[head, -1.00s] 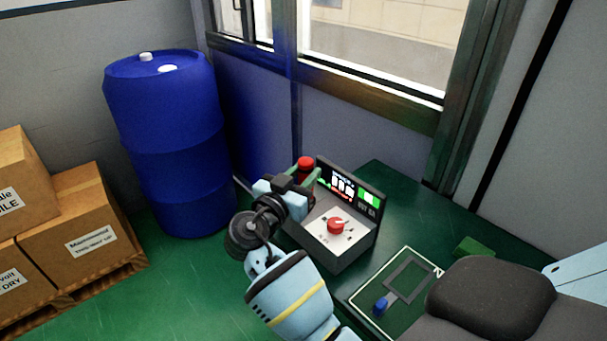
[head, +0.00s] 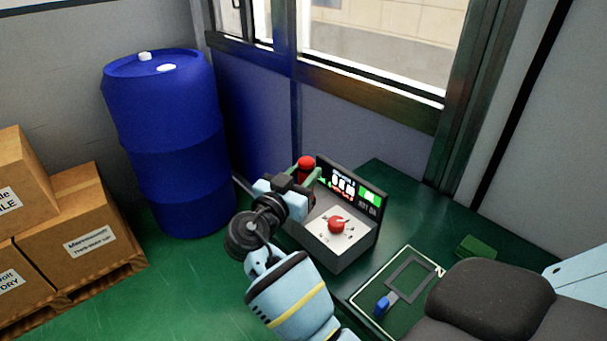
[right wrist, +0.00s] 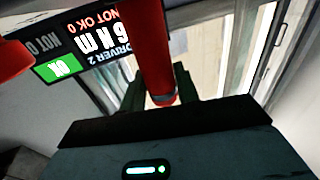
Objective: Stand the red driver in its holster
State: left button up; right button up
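The red driver (head: 306,163) stands roughly upright at the left side of the grey box with a display. My right gripper (head: 300,185) is at it, and its fingers sit on both sides of the red body. In the right wrist view the red driver (right wrist: 150,50) runs down between the two dark green fingers, which appear closed against it. Its lower end is hidden in the head view. I cannot make out the holster clearly. My left gripper is not in view.
A grey frame (head: 410,279) with a blue-ended piece (head: 382,305) lies on the green bench (head: 405,215). A blue barrel (head: 165,140) and cartons (head: 85,235) stand at left.

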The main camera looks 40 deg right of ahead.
jog(key=o, duration=0.5)
jog(key=shift+c, duration=0.2)
jog(key=shift+f, duration=0.1)
jog(key=shift+b+v, duration=0.35)
jog(key=shift+v, duration=0.8)
jog(key=b+v, duration=0.1)
jog(key=v, duration=0.3)
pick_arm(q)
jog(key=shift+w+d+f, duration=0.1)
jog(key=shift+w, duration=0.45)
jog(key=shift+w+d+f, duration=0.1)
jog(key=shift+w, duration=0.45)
pick_arm(e)
jog(key=shift+s+a, duration=0.25)
jog(key=shift+a, duration=0.45)
